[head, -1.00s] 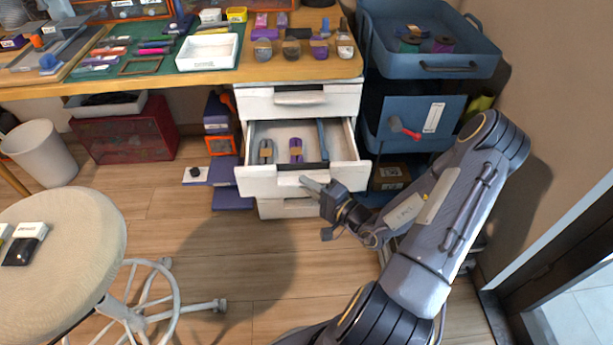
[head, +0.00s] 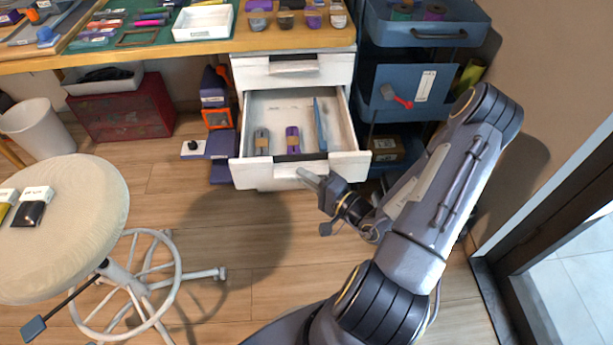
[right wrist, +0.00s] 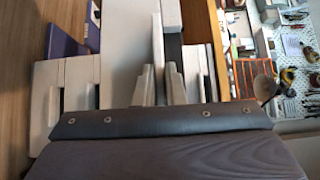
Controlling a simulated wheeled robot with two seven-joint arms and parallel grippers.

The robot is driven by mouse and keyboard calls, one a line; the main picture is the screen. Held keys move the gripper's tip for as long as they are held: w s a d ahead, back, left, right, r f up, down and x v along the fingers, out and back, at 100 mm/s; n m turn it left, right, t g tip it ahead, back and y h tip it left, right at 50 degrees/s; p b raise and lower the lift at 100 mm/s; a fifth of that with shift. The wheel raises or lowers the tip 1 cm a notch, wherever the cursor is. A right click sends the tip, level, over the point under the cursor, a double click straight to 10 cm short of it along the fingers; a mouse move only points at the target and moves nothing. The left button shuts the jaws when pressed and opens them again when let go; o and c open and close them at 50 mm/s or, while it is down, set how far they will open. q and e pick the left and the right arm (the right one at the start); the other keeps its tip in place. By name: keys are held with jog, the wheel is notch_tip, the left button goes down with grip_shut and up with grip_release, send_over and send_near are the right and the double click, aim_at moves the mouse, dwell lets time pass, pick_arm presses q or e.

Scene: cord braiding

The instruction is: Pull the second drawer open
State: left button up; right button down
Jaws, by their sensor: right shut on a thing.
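The second drawer (head: 250,175) of the white drawer unit (head: 335,66) is pulled well out, and its inside shows. A grey cord bundle (head: 261,142), a purple cord bundle (head: 293,139) and a blue strip (head: 320,124) lie in it. My right gripper (head: 311,178) is at the drawer's front, right of its middle, shut on its handle. The handle is mostly hidden by the fingers. In the right wrist view the two fingers (right wrist: 160,85) sit close together against the drawer front. My left gripper is out of view.
The top drawer (head: 280,72) is shut. A blue cart (head: 440,60) stands close on the right. A round stool (head: 70,225) is at the left, with a white bin (head: 40,135) behind it. The floor before the drawer is clear.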

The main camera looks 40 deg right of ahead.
jog(key=c, duration=1.5)
grip_release()
jog(key=shift+s, duration=0.1)
jog(key=p+v, duration=0.1)
jog(key=v, duration=0.6)
jog(key=shift+s+d, duration=0.15)
jog(key=shift+s, duration=0.15)
